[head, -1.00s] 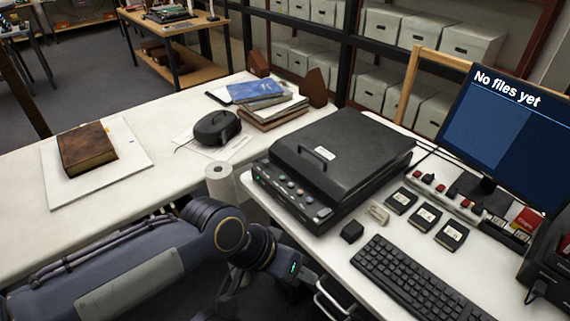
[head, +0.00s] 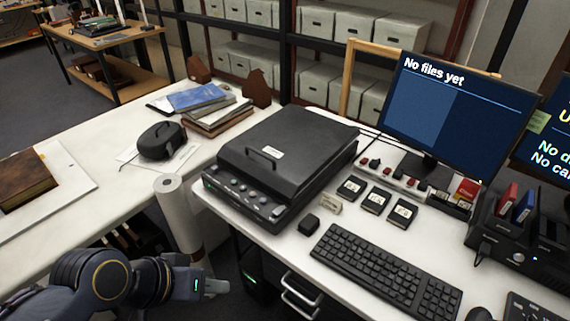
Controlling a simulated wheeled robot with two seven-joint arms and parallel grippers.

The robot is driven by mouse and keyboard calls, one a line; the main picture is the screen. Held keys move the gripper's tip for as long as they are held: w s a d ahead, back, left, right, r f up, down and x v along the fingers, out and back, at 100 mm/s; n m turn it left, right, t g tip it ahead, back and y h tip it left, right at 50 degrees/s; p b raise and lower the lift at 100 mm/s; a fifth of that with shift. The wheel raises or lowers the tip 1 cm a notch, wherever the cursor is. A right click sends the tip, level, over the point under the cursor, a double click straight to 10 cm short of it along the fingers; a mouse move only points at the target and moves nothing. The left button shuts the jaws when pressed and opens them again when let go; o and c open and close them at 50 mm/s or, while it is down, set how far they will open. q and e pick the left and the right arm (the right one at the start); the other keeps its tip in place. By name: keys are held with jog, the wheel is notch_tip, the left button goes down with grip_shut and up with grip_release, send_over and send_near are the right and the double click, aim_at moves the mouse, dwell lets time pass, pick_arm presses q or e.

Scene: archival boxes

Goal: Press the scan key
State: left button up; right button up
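The black scanner (head: 285,155) stands on the white desk with its lid closed. A row of small round keys and one lighter key (head: 278,211) line its front edge; I cannot read which is the scan key. A green light shows at the left end of that row. My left gripper (head: 216,287) is low at the bottom, in front of the desk and below the scanner, touching nothing that I can see. Its fingers are small and seen from the side, so their opening is unclear. My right gripper is not in view.
A monitor (head: 455,105) reads "No files yet". A keyboard (head: 385,275), a small black block (head: 308,223) and several black cartridges (head: 375,201) lie right of the scanner. A paper roll (head: 172,205) stands left of it. A brown book (head: 25,180) lies on the left table.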

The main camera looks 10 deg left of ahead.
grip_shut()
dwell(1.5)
